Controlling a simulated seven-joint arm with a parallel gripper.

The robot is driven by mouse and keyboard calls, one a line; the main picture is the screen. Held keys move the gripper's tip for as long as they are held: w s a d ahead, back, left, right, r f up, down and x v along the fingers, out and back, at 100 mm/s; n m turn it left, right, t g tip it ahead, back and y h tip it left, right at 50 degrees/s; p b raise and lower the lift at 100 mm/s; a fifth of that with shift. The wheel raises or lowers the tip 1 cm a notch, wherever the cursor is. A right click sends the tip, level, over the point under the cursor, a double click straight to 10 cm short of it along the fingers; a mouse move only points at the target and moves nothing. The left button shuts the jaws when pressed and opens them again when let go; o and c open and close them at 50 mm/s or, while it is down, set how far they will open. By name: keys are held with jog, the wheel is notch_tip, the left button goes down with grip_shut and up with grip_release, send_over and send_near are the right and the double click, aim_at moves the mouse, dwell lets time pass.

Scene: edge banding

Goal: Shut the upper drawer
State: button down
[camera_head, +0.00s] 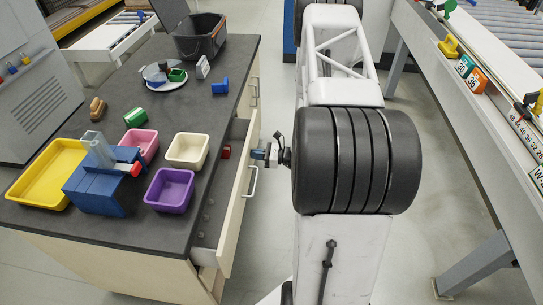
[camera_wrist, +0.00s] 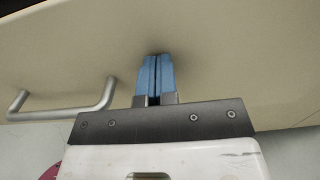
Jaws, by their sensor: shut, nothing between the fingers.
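The upper drawer (camera_head: 238,207) stands partly pulled out of the right side of the dark-topped bench, and its inside shows between the bench edge and the cream front. A small red item (camera_head: 226,151) lies in it. The drawer's metal handle (camera_head: 251,181) also shows at the left in the wrist view (camera_wrist: 66,104). My gripper (camera_head: 262,154) is shut and empty at the outer face of the drawer front. In the wrist view its blue fingertips (camera_wrist: 155,70) are together against or very near the cream panel, to the right of the handle. I cannot tell if they touch.
The bench top (camera_head: 103,228) holds a yellow tray (camera_head: 47,172), a purple bin (camera_head: 170,190), a cream bin (camera_head: 187,150), a pink bin (camera_head: 141,143), a blue fixture (camera_head: 95,190) and a black bucket (camera_head: 200,37). Grey floor lies right of the bench, below a roller conveyor (camera_head: 510,40).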

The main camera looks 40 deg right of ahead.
jog(key=x, duration=0.9)
jog(key=shift+w+a, duration=0.2)
jog(key=shift+a, duration=0.05)
jog(key=shift+w+a, duration=0.2)
jog(key=shift+w, duration=0.1)
jog(key=shift+w, duration=0.1)
jog(key=v, duration=1.4)
jog(key=shift+s+d, duration=0.2)
jog(key=shift+s, duration=0.2)
